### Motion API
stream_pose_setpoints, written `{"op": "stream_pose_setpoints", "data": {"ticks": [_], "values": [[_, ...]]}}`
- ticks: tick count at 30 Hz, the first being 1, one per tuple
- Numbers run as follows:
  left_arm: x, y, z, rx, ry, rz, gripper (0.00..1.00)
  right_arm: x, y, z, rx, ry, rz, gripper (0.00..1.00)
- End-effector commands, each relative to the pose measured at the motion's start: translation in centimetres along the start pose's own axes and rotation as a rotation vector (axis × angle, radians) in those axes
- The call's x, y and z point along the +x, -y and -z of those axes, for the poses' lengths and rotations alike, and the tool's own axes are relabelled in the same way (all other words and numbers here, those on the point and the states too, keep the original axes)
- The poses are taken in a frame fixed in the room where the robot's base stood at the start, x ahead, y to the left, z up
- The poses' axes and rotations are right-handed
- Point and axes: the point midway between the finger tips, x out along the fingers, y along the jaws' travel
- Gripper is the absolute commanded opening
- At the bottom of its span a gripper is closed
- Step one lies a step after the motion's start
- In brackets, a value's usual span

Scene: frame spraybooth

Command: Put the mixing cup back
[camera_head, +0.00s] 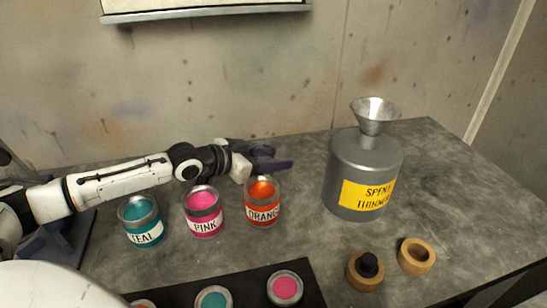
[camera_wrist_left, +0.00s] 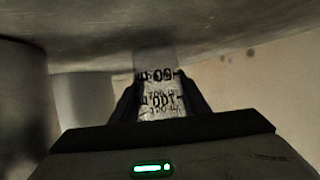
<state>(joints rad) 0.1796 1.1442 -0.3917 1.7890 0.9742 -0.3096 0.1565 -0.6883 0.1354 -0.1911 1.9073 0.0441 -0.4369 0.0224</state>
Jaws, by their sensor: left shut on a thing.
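My left gripper (camera_head: 272,163) reaches in from the left, behind the orange can, low over the table. In the left wrist view its fingers (camera_wrist_left: 160,105) are shut on the mixing cup (camera_wrist_left: 158,92), a clear piece with black graduation marks that read upside down. The cup is not clearly visible in the head view. Whether it touches the table cannot be told. My right gripper is not in view.
Open cans labelled teal (camera_head: 141,222), pink (camera_head: 203,212) and orange (camera_head: 262,203) stand in front of my left arm. A grey thinner can (camera_head: 345,160) with a funnel (camera_head: 375,115) stands right.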

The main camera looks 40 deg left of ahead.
Motion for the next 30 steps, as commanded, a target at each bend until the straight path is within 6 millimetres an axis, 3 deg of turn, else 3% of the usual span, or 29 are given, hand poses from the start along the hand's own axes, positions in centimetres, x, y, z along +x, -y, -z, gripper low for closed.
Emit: {"op": "stream_pose_setpoints", "data": {"ticks": [9, 10, 13, 23, 30], "values": [[0.1, 0.0, -0.2, 0.001, -0.002, 0.000, 0.18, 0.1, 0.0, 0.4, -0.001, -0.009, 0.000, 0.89], [0.1, 0.0, -0.1, 0.001, -0.003, 0.000, 0.46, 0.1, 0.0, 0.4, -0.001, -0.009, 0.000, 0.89], [0.1, 0.0, -0.1, 0.001, -0.002, 0.000, 0.60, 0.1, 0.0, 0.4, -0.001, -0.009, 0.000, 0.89], [-0.1, 0.1, 0.2, 0.001, -0.003, 0.001, 0.60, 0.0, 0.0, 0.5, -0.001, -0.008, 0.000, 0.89], [-2.2, 0.1, 0.0, 0.004, 0.003, 0.002, 0.60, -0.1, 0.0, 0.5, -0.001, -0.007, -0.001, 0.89]]}}
